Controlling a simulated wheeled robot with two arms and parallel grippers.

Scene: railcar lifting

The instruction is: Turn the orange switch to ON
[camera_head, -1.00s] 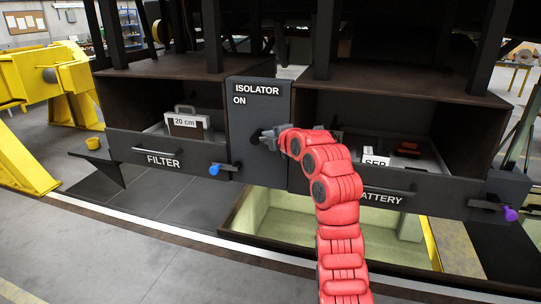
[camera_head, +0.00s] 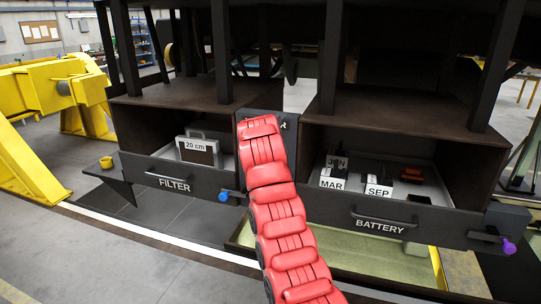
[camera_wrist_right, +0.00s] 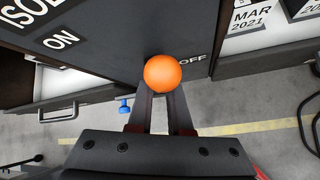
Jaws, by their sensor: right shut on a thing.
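The isolator panel (camera_head: 275,117) stands between the two drawers, mostly hidden behind my red right arm (camera_head: 272,195) in the head view. In the right wrist view, the orange round knob of the switch (camera_wrist_right: 163,73) sits between the fingertips of my right gripper (camera_wrist_right: 162,92), which is shut on it. The knob is right beside the OFF mark (camera_wrist_right: 193,60). The ON mark (camera_wrist_right: 61,40) is farther to the upper left on the dark panel. The rest of the switch is hidden behind the knob. My left gripper is not in view.
The open FILTER drawer (camera_head: 150,168) is to the left and the open BATTERY drawer (camera_head: 345,210) to the right, with labelled boxes inside. A blue knob (camera_head: 223,196) and a purple knob (camera_head: 508,246) stick out below. A yellow-green pit lies under the panel.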

